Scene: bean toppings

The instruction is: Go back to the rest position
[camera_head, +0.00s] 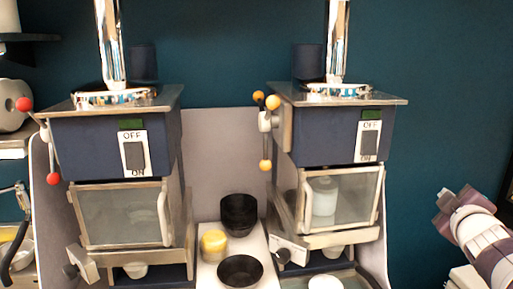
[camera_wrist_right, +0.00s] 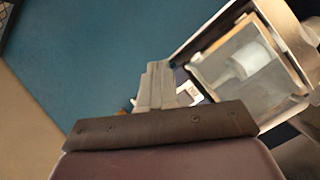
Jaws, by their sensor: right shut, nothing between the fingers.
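My right gripper (camera_head: 447,199) is at the right side of the head view, apart from the machines, with the dark wall behind it. In the right wrist view its fingers (camera_wrist_right: 155,86) are together, with nothing held between them. My left gripper does not show in either view.
Two dark blue machines stand side by side, the left machine (camera_head: 85,145) and the right machine (camera_head: 325,135), with glass doors. The right one holds a white container (camera_head: 322,196). Black bowls (camera_head: 240,271) and a yellow cup (camera_head: 214,245) sit between them.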

